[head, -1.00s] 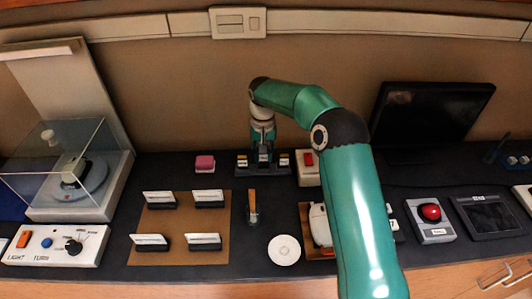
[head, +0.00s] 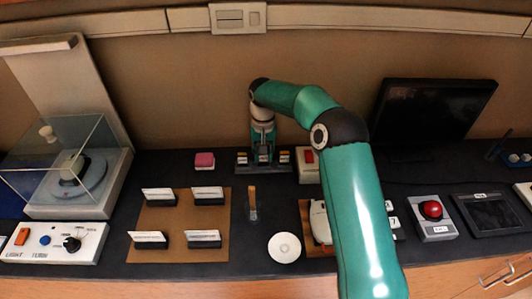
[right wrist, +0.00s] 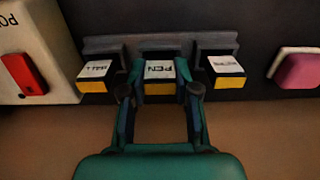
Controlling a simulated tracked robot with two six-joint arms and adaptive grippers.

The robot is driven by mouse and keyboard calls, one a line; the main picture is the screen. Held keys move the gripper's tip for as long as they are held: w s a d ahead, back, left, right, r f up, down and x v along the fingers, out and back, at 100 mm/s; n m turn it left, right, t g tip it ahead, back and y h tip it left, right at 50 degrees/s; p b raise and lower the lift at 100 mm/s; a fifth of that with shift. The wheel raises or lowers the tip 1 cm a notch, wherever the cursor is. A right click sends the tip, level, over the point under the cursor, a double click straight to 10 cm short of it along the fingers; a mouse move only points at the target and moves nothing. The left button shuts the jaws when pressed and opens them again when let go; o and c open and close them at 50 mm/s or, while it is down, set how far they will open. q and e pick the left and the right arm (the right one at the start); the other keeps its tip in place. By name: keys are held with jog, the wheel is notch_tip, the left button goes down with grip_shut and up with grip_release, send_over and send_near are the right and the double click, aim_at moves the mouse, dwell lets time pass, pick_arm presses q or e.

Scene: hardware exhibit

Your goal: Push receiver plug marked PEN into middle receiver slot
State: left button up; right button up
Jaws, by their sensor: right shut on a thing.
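The plug marked PEN (right wrist: 160,70) has a white label and a yellow end. It lines up with the middle slot of the dark receiver (right wrist: 110,42); how deep it sits I cannot tell. My right gripper (right wrist: 160,92) is shut on it, one finger on each side. Two similar plugs sit in the outer slots, a left one (right wrist: 95,72) and a right one (right wrist: 228,67). In the head view my right gripper (head: 263,153) reaches down to the receiver (head: 242,166), hiding much of the middle plug. My left gripper is not in view.
A white box with a red switch (right wrist: 24,74) stands close to one side of the receiver, and a pink block (right wrist: 298,70) to the other. In the head view a brown board (head: 176,218) with several card holders and an orange-handled tool (head: 252,196) lie in front.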

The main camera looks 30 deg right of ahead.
jog(key=shift+f, duration=0.25)
jog(key=o, duration=0.9)
jog(key=shift+o, duration=0.3)
jog(key=o, duration=0.4)
jog(key=shift+o, duration=0.2)
jog(key=shift+w+r, duration=0.1)
jog(key=shift+r+p, duration=2.8)
jog(key=shift+r, duration=0.65)
